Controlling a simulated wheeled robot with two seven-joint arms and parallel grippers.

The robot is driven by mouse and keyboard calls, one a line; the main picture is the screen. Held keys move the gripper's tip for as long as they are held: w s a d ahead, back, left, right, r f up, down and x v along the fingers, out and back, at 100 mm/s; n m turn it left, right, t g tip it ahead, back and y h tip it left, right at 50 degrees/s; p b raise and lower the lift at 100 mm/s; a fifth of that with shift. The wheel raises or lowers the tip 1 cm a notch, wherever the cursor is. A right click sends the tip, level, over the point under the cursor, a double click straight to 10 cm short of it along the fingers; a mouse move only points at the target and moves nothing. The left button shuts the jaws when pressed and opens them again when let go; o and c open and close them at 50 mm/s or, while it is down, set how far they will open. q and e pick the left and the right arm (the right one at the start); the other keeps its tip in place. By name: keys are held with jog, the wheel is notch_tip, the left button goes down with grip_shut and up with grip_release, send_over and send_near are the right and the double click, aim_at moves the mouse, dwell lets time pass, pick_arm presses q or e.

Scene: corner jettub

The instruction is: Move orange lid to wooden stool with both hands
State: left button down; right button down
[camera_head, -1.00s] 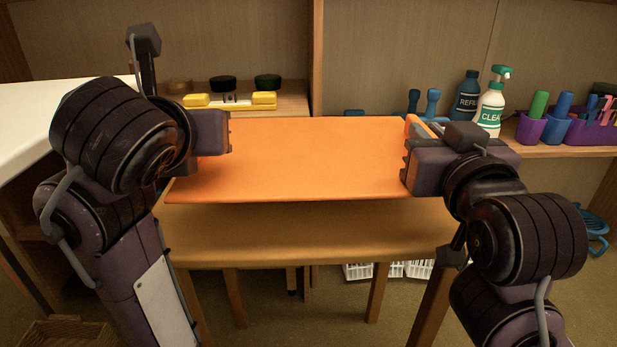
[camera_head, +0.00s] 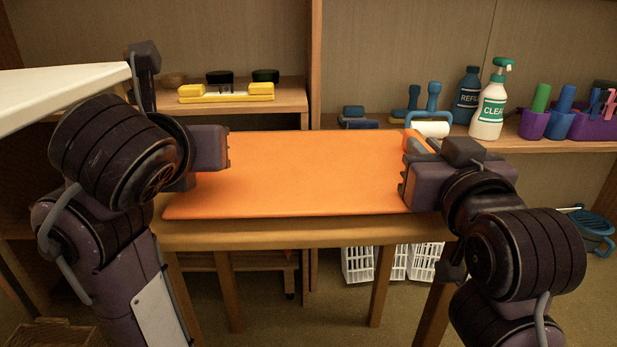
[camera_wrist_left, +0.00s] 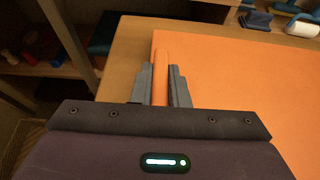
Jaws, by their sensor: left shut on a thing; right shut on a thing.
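The orange lid (camera_head: 305,172) is a flat rectangular panel, held about level between my two grippers. The wooden stool (camera_head: 300,234) is below it, and its front edge and legs show. The lid covers most of the stool's top, and I cannot tell whether they touch. My left gripper (camera_head: 222,152) is shut on the lid's left edge; the left wrist view shows its fingers (camera_wrist_left: 160,88) on either side of the orange rim, with bare stool top (camera_wrist_left: 130,60) beside it. My right gripper (camera_head: 408,165) is shut on the lid's right edge; its fingertips are mostly hidden.
White baskets (camera_head: 391,262) stand on the floor behind the stool. A white surface (camera_head: 60,92) is at the upper left.

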pick_arm(q)
jog(key=shift+f, duration=0.55)
pick_arm(e)
jog(key=shift+f, duration=0.55)
pick_arm(q)
jog(key=c, duration=1.4)
grip_release()
jog(key=shift+r, duration=0.1)
pick_arm(e)
jog(key=c, duration=1.4)
grip_release()
jog(key=shift+r, duration=0.15)
pick_arm(q)
jog(key=shift+r, duration=0.15)
pick_arm(e)
jog(key=shift+r, duration=0.15)
